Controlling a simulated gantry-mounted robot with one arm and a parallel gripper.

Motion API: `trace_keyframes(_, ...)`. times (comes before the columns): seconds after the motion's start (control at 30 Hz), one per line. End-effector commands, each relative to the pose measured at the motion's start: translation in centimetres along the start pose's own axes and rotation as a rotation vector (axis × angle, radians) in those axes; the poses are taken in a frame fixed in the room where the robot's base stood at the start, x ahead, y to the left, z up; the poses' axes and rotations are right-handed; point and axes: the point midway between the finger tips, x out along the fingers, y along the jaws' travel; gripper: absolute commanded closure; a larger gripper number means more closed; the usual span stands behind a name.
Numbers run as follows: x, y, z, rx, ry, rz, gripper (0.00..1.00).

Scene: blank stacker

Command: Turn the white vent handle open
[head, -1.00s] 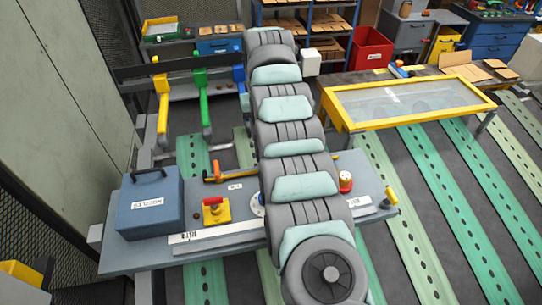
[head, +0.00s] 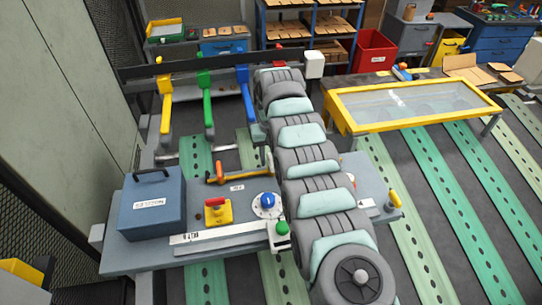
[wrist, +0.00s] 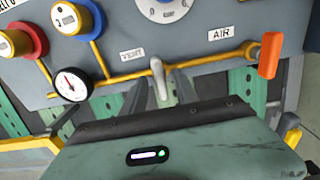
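The white vent handle (wrist: 158,77) shows in the wrist view on a yellow pipe, just right of the VENT label (wrist: 131,54). It stands nearly upright in that picture, crossing the line of the pipe. My gripper (wrist: 160,82) reaches up from the bottom of the wrist view, with one dark finger on each side of the handle. The fingers are apart, and gaps seem to show between them and the handle; contact is hard to tell. In the head view, my arm hides the vent handle and my gripper.
An orange handle (wrist: 270,55) by the AIR label sits to the right on the same pipe. A pressure gauge (wrist: 72,84) and red and blue-rimmed dials are at left. In the head view, a blue knob (head: 268,201) and a blue case (head: 152,205) stand on the bench.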

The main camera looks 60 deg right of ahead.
Motion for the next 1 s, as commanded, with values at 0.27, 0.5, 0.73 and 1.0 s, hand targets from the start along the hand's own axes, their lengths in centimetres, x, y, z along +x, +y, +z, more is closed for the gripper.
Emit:
trace_keyframes(0.27,0.29,-0.01,-0.02,0.000,0.001,0.000,0.65)
trace_keyframes(0.5,0.29,-0.01,-0.02,0.000,0.001,0.000,0.81)
trace_keyframes(0.73,0.30,-0.02,-0.01,0.000,0.001,0.000,1.00)
trace_keyframes(1.0,0.29,-0.03,-0.02,0.000,0.001,0.000,1.00)
